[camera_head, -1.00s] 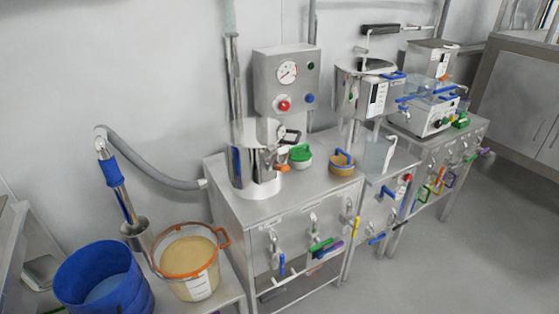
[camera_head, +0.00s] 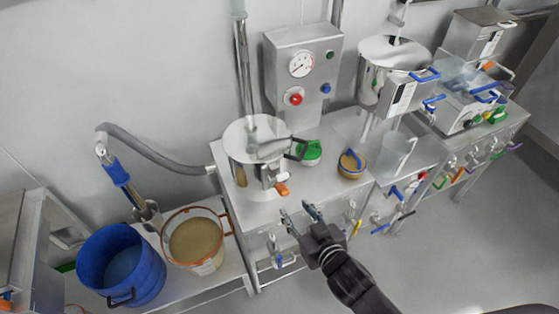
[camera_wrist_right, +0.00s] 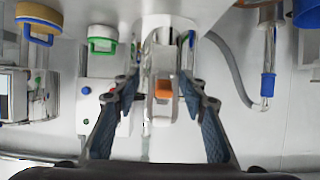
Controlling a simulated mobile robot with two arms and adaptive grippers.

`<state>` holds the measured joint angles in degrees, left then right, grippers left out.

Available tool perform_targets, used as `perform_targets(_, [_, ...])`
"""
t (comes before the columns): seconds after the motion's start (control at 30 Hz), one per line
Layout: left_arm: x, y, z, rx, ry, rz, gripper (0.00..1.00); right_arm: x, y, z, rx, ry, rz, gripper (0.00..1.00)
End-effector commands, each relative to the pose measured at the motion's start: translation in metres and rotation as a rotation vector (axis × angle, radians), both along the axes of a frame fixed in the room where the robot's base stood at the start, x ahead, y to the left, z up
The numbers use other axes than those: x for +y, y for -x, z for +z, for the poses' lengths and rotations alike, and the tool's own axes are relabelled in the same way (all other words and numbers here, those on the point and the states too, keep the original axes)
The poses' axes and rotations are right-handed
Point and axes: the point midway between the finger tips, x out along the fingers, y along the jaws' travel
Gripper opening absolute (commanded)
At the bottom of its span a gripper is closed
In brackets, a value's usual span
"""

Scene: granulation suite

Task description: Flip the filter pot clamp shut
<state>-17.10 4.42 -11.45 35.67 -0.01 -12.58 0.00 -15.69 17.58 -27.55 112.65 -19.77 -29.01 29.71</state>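The filter pot (camera_head: 243,150) is a shiny steel cylinder standing upright on the left part of the steel bench. Its clamp, with an orange tip (camera_head: 281,189), is on the pot's front right side, and the orange tip also shows in the right wrist view (camera_wrist_right: 163,89). My right gripper (camera_head: 300,211) is open and empty, a little in front of and below the clamp in the head view. In the right wrist view its two fingers (camera_wrist_right: 160,92) stand on either side of the orange tip, with no contact visible. My left gripper is not in view.
A green-handled container (camera_head: 309,152) and a tan, blue-handled one (camera_head: 351,165) stand right of the pot. A control box with a gauge (camera_head: 302,70) is behind. A blue bucket (camera_head: 122,265) and an orange-rimmed bucket (camera_head: 196,240) sit at lower left.

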Motion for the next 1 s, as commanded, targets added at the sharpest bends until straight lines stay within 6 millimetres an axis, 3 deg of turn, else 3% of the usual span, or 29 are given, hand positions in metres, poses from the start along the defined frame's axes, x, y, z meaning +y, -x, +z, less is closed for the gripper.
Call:
perform_targets(0.03, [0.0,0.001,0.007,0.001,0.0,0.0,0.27,0.004,0.0,0.02,-0.017,-0.01,0.005,0.39])
perform_targets(0.17, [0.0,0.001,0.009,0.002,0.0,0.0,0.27,0.008,-0.002,0.035,-0.037,-0.027,0.007,0.39])
perform_targets(0.7, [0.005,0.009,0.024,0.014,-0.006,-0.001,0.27,0.026,-0.057,0.011,-0.038,-0.026,0.006,0.39])
perform_targets(1.0, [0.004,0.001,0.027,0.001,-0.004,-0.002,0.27,0.03,-0.069,0.005,-0.039,-0.026,0.006,0.39])
